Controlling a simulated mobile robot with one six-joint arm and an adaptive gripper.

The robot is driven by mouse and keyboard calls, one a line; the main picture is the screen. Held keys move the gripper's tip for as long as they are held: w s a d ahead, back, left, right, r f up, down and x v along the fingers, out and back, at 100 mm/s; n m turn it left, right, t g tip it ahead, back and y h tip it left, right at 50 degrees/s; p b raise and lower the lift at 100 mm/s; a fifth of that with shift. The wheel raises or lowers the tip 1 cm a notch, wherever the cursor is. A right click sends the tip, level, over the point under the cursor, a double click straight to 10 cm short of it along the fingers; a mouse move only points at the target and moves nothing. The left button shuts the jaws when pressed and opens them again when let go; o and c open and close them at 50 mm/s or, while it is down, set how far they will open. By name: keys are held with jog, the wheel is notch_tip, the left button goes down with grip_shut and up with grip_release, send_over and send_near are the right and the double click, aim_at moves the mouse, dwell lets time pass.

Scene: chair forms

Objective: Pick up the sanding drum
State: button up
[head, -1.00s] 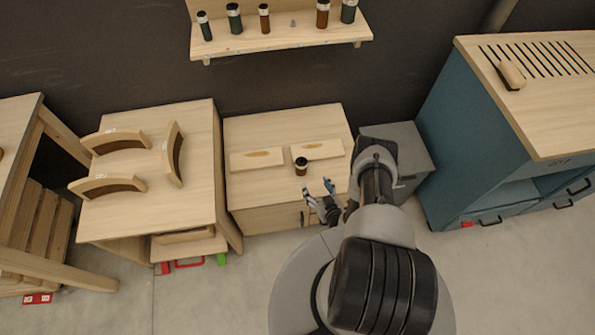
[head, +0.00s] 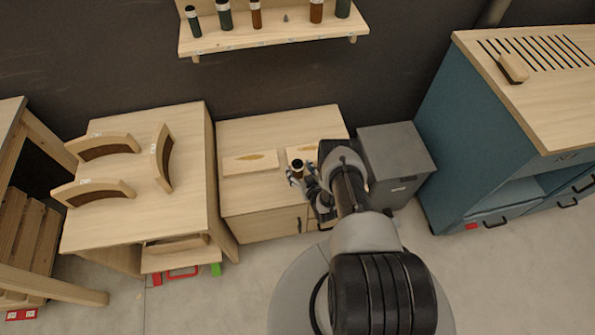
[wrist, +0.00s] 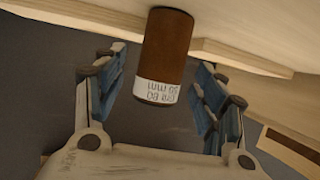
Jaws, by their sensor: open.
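The sanding drum (head: 297,166) is a small brown cylinder with a dark end in the head view, at the low wooden cabinet. In the wrist view the drum (wrist: 165,55) is brown with a white printed label band, which appears upside down. My gripper (head: 301,172) is open at the drum. In the wrist view, my gripper's blue-padded fingers (wrist: 160,88) stand on either side of the drum, with visible gaps on both sides. My arm hides part of the cabinet top in the head view.
Two pale wooden blocks, one at the left (head: 250,162), lie on the cabinet (head: 265,125). A grey box (head: 400,150) stands right of it. A table with curved wooden forms (head: 160,158) is left. A wall shelf (head: 275,37) holds several similar drums. A teal bench (head: 470,130) stands right.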

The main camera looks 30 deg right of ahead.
jog(key=shift+b+x, duration=0.45)
jog(key=shift+x, duration=0.95)
jog(key=shift+f, duration=0.15)
jog(key=shift+c, duration=0.4)
jog(key=c, duration=1.3)
